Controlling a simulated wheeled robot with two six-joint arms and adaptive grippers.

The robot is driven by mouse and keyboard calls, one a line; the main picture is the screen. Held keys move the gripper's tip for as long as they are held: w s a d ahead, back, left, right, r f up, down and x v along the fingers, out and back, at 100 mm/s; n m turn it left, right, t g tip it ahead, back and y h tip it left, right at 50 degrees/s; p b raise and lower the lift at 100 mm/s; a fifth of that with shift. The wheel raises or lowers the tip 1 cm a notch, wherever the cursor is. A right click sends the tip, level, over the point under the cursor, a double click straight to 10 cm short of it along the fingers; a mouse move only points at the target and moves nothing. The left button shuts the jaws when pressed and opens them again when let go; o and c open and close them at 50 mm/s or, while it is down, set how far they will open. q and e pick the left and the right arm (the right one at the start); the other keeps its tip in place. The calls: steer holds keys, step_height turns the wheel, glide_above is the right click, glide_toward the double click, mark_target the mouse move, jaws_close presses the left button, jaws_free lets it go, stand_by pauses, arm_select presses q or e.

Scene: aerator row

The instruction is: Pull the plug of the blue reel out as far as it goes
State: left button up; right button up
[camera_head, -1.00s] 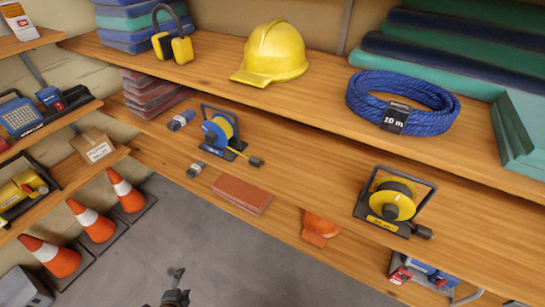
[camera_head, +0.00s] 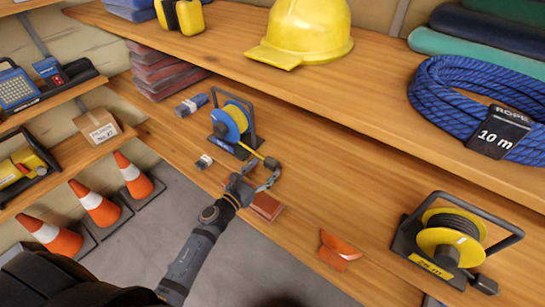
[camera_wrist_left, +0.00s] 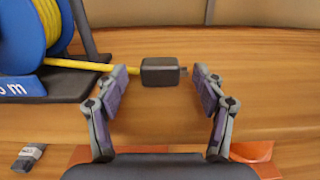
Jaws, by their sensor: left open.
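The blue reel (camera_head: 231,122) stands in a dark frame on the middle shelf. Its blue drum with yellow cable also shows at the left of the left wrist view (camera_wrist_left: 25,35). A short yellow cable runs from it to a dark plug (camera_wrist_left: 162,71). My left gripper (camera_head: 260,178) is at the plug; in the left wrist view its open fingers (camera_wrist_left: 163,80) stand on either side of the plug, with gaps visible. In the head view the gripper partly covers the plug. My right gripper is not in view.
A reddish-brown block (camera_head: 266,206) lies under my left gripper. A yellow reel (camera_head: 450,240) stands at the right on the same shelf. An upper shelf carries a yellow helmet (camera_head: 302,30) and blue rope (camera_head: 455,105). Orange cones (camera_head: 97,204) stand at the left.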

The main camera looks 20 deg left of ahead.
mark_target(268, 164)
arm_select(q)
steer(key=x, duration=0.4)
steer(key=shift+w+d, duration=0.1)
steer(key=shift+w, duration=0.15)
jaws_close()
